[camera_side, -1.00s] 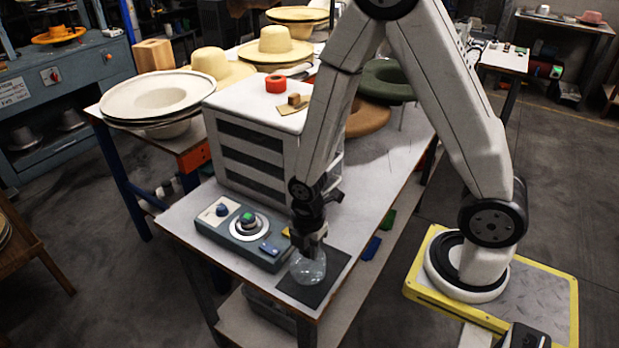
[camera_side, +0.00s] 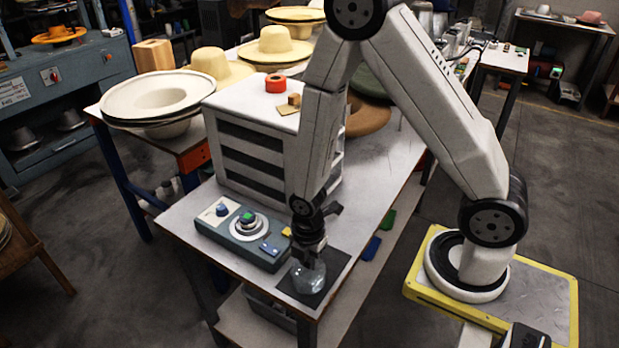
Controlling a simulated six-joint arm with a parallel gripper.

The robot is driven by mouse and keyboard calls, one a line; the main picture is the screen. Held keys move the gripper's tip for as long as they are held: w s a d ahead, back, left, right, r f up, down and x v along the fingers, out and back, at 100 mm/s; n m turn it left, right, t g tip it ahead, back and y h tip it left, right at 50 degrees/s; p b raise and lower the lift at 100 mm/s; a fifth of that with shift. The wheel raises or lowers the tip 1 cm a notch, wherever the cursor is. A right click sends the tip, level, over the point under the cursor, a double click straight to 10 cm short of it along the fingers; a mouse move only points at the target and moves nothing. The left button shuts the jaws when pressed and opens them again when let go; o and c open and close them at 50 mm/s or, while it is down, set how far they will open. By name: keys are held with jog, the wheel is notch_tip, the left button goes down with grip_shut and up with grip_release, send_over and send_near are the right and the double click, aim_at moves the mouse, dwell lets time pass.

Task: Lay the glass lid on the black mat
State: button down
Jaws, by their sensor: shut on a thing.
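The glass lid (camera_side: 308,280) is a clear, rounded piece at the front corner of the table. My gripper (camera_side: 308,262) points down and is shut on its top. The black mat (camera_side: 333,268) lies flat under and around the lid.
A grey control box (camera_side: 240,232) with a green button and knobs stands just left of the mat. A white cabinet (camera_side: 262,140) with dark slots stands behind, with a red ring (camera_side: 276,83) on top. The table's front edge is close to the mat.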

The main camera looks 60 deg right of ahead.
jog(key=shift+f, duration=0.1)
jog(key=c, duration=0.5)
grip_release()
jog(key=shift+c, duration=0.2)
notch_tip(320, 180, up, 12)
dwell(0.6)
dwell(0.6)
